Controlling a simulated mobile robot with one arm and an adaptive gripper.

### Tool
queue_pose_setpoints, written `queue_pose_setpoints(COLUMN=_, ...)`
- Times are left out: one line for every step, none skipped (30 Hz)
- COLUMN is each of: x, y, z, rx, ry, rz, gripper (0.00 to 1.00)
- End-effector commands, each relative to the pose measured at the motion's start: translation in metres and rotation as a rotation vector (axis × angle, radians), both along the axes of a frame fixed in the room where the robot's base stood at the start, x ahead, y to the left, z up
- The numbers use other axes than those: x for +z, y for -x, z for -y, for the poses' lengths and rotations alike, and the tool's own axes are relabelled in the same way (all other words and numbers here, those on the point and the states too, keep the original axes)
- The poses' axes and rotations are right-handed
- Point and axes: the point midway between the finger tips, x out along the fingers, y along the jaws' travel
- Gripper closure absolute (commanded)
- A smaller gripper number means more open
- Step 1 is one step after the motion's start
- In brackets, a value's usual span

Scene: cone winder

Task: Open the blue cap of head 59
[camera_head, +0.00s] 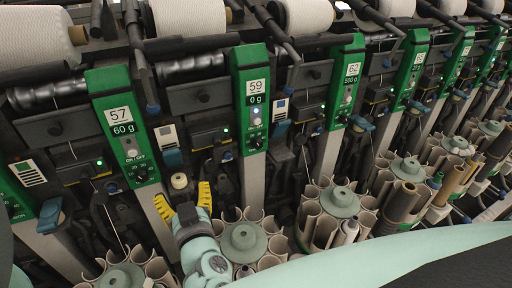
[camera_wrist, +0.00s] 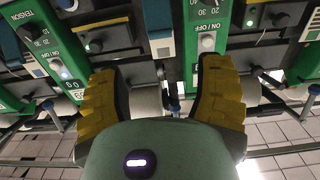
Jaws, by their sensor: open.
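The green panel of head 59 (camera_head: 256,100), reading 0 g, stands upright near the middle of the head view. A blue cap (camera_head: 172,158) sits under a white label to its left. Another blue cap (camera_head: 281,128) sits to its right. I cannot tell which one belongs to head 59. My gripper (camera_head: 184,198) is open and empty, below the left blue cap and apart from it. In the wrist view the yellow fingers of my gripper (camera_wrist: 160,88) spread wide, with a blue cap (camera_wrist: 157,14) beyond them at the top.
The panels of head 57 (camera_head: 123,125) and head 62 (camera_head: 348,82) flank head 59. A cream round piece (camera_head: 179,181) sits just above my fingers. Bobbin holders (camera_head: 243,240) with grey-green hubs stand to the right of my gripper. White yarn cones (camera_head: 188,17) line the top.

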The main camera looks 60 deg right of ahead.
Motion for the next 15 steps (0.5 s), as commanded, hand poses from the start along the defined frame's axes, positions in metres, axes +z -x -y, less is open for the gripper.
queue_pose_setpoints(x=0.002, y=-0.009, z=0.004, rx=0.006, ry=0.002, rz=0.003, gripper=0.33)
queue_pose_setpoints(x=0.002, y=-0.013, z=0.006, rx=0.006, ry=0.002, rz=0.005, gripper=0.33)
queue_pose_setpoints(x=0.003, y=-0.019, z=0.01, rx=0.004, ry=0.002, rz=0.005, gripper=0.33)
queue_pose_setpoints(x=0.003, y=-0.023, z=0.013, rx=0.004, ry=0.0, rz=0.004, gripper=0.33)
queue_pose_setpoints(x=0.003, y=-0.028, z=0.016, rx=0.004, ry=0.0, rz=0.004, gripper=0.33)
queue_pose_setpoints(x=0.004, y=-0.036, z=0.02, rx=0.005, ry=0.0, rz=0.007, gripper=0.33)
queue_pose_setpoints(x=0.005, y=-0.04, z=0.023, rx=0.003, ry=0.0, rz=0.008, gripper=0.33)
queue_pose_setpoints(x=0.005, y=-0.043, z=0.026, rx=0.002, ry=0.001, rz=0.006, gripper=0.33)
queue_pose_setpoints(x=0.004, y=-0.049, z=0.029, rx=0.001, ry=-0.002, rz=0.006, gripper=0.33)
queue_pose_setpoints(x=0.003, y=-0.053, z=0.032, rx=0.0, ry=-0.004, rz=0.005, gripper=0.33)
queue_pose_setpoints(x=0.003, y=-0.058, z=0.034, rx=0.001, ry=-0.004, rz=0.006, gripper=0.33)
queue_pose_setpoints(x=0.004, y=-0.062, z=0.038, rx=-0.001, ry=-0.002, rz=0.006, gripper=0.33)
queue_pose_setpoints(x=0.004, y=-0.066, z=0.04, rx=-0.002, ry=-0.002, rz=0.006, gripper=0.33)
queue_pose_setpoints(x=0.004, y=-0.069, z=0.042, rx=-0.001, ry=-0.003, rz=0.007, gripper=0.33)
queue_pose_setpoints(x=0.004, y=-0.075, z=0.045, rx=-0.001, ry=-0.004, rz=0.006, gripper=0.33)
